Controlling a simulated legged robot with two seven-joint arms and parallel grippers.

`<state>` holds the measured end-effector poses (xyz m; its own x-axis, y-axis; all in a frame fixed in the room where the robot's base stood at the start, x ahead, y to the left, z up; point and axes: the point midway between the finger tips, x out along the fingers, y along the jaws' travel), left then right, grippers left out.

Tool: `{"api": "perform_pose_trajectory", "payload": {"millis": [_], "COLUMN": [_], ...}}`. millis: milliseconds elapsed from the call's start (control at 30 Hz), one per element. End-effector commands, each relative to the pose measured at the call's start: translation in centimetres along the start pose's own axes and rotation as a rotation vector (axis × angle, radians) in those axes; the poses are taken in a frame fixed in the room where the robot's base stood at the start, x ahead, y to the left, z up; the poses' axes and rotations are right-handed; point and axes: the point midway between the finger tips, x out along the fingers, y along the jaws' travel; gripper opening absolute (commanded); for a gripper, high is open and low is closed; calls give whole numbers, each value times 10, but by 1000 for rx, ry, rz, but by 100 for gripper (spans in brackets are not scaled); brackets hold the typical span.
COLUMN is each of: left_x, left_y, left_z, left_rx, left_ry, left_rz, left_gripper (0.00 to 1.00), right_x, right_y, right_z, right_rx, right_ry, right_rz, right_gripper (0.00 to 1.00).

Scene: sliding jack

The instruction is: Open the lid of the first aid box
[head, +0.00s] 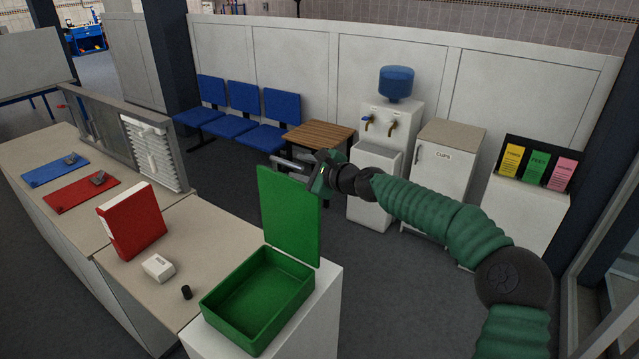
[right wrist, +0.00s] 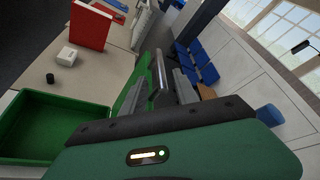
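The green first aid box (head: 258,338) stands on a white pedestal, its inside open to view and empty. Its green lid (head: 290,215) stands up nearly upright along the back edge of the box. My right gripper (head: 288,168) is at the top of the lid, its two grey fingers apart. In the right wrist view, the fingers (right wrist: 165,80) show a gap and the lid (right wrist: 130,98) is beside them, partly hidden. I cannot tell whether a finger touches the lid. The box's open tray (right wrist: 40,130) is at the left there. My left gripper is not in view.
A counter (head: 215,235) to the left holds a red binder (head: 132,219), a small white box (head: 158,267) and a black cylinder (head: 186,292). Blue chairs (head: 232,122), a wooden table (head: 320,137) and a water dispenser (head: 385,130) stand behind. Floor between is clear.

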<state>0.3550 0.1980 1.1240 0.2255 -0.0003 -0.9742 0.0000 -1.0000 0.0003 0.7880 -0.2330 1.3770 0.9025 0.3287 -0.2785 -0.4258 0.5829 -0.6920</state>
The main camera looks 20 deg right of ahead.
Motion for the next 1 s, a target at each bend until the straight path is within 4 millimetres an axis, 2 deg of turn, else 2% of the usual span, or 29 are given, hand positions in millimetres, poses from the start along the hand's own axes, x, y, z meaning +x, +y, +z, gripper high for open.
{"api": "perform_pose_trajectory", "payload": {"millis": [33,200,300,400,867,933,1000], "left_x": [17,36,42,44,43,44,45], "left_y": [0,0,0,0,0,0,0], "left_z": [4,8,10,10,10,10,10], "left_rx": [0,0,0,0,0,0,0], "left_ry": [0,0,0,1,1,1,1], "left_rz": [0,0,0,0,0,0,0], "left_gripper": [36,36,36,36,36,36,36], "right_x": [-15,-61,-80,-89,-94,-92,-84], "right_y": [5,3,1,1,0,6,27], "right_z": [-8,-7,-6,-4,-2,-2,-3], "right_rx": [-6,-1,0,1,2,-11,-65], "right_ry": [5,5,4,2,0,4,18], "right_rz": [-3,-3,-3,1,2,13,52], "right_gripper": [36,36,36,36,36,36,36]}}
